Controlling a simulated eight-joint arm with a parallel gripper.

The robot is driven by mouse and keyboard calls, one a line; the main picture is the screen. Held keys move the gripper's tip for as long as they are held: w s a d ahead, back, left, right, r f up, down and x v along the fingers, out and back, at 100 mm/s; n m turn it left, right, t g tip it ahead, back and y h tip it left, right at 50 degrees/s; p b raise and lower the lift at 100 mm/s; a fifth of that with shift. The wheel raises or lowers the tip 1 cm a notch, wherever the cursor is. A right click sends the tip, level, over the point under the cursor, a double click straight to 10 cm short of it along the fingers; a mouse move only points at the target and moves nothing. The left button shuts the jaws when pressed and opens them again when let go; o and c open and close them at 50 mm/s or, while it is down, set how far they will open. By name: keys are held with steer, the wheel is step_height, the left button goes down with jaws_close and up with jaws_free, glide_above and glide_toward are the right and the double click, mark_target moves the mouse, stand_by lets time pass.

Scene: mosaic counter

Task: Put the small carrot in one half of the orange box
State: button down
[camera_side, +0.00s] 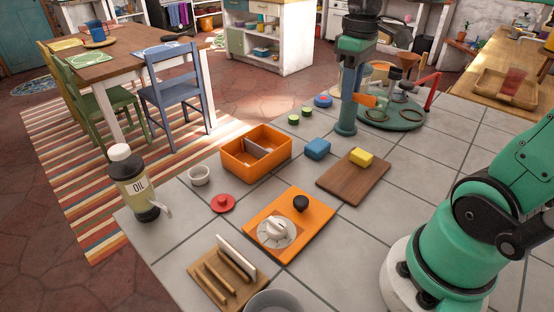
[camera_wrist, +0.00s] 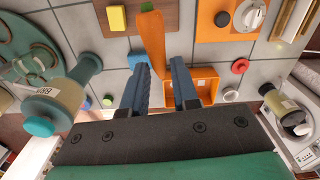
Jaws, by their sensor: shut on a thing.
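My gripper (camera_side: 353,98) is raised above the far part of the counter, shut on the small carrot (camera_side: 364,100). The carrot's long orange body also shows between the dark blue fingers in the wrist view (camera_wrist: 152,32), its narrow end at the fingertips (camera_wrist: 160,70). The orange box (camera_side: 265,172) stands on the counter to the left of my gripper in the side view. A grey divider (camera_side: 256,146) splits it into two halves. In the wrist view the box (camera_wrist: 208,73) is partly hidden behind the right finger.
A blue block (camera_side: 317,149) sits between box and wooden board (camera_side: 352,184), which holds a yellow block (camera_side: 361,157). A white cup (camera_side: 199,175), red lidded disc (camera_side: 223,203) and orange panel (camera_side: 308,229) are near the box. A tall teal-capped bottle (camera_wrist: 65,100) stands close by.

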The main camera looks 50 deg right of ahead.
steer(key=shift+w+r, duration=0.1)
steer(key=shift+r, duration=0.7)
steer(key=w+f, duration=0.2)
steer(key=w, duration=0.8)
steer(key=shift+m, duration=0.6)
steer(key=shift+w+a+f, duration=0.45)
steer(key=shift+w+f, duration=1)
steer(key=shift+f, duration=0.7)
steer(key=shift+w+a+f, duration=0.4)
steer(key=shift+w+f, duration=1.1)
steer(key=shift+f, duration=0.65)
steer(key=shift+w+a+f, duration=0.45)
steer(key=shift+w+f, duration=1)
steer(key=shift+f, duration=0.7)
steer(key=shift+f, duration=0.2)
steer(key=c, duration=0.6)
jaws_free()
steer(key=shift+r, duration=3.5)
